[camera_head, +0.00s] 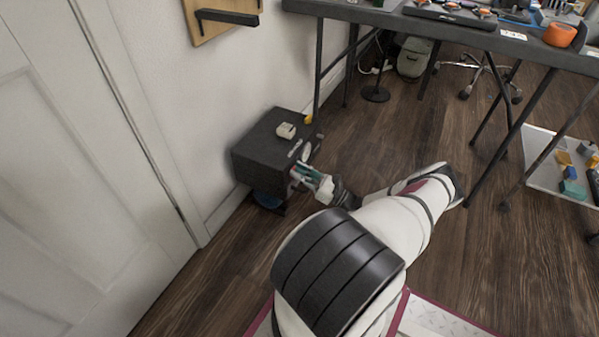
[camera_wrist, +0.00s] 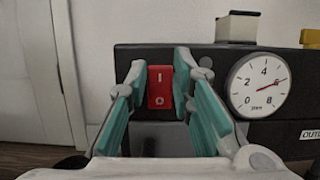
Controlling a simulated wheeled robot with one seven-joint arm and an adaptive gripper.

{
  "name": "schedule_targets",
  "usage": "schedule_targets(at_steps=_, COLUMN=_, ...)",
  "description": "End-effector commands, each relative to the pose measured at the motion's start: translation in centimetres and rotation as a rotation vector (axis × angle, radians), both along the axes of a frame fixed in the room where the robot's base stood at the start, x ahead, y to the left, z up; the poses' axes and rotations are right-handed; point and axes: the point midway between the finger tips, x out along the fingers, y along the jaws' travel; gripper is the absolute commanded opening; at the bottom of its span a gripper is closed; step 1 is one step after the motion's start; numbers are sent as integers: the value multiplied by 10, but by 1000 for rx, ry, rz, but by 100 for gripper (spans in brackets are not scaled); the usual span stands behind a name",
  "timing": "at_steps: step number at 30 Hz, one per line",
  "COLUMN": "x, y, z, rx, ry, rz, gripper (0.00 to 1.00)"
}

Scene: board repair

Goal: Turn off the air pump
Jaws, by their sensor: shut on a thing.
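The air pump (camera_head: 265,150) is a black box on the floor against the wall. In the wrist view, its dark front (camera_wrist: 215,62) bears a red rocker switch (camera_wrist: 161,87) with a bar mark above and a circle mark below. Which side of the rocker is pressed I cannot tell. My gripper (camera_head: 304,172) is at the pump's front face. In the wrist view my gripper (camera_wrist: 158,75) has its green fingers on either side of the red switch, shut on it. A round white gauge (camera_wrist: 260,85) right of the switch has its needle near 6.
A dark-topped table (camera_head: 440,20) with thin legs stands behind and to the right. A white door (camera_head: 80,180) is at left. A low shelf (camera_head: 540,170) with small coloured blocks is at far right. The wooden floor right of the pump is clear.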

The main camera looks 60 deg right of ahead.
Motion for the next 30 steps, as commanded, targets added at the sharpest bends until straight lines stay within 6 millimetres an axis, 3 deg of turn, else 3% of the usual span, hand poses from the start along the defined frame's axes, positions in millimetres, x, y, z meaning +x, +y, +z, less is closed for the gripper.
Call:
schedule_targets(at_steps=6, x=0, y=-1, z=0, rx=1, ry=0, rz=-1, gripper=0)
schedule_targets(at_steps=7, x=0, y=0, z=0, rx=1, ry=1, rz=-1, gripper=24)
schedule_targets(at_steps=9, x=0, y=0, z=0, rx=1, ry=1, rz=-1, gripper=40)
schedule_targets(at_steps=10, x=0, y=0, z=0, rx=1, ry=1, rz=-1, gripper=42)
schedule_targets(at_steps=22, x=-7, y=-1, z=-3, rx=0, ry=3, rz=-2, gripper=42)
schedule_targets(at_steps=30, x=-53, y=-5, z=-17, rx=0, ry=3, rz=-3, gripper=42)
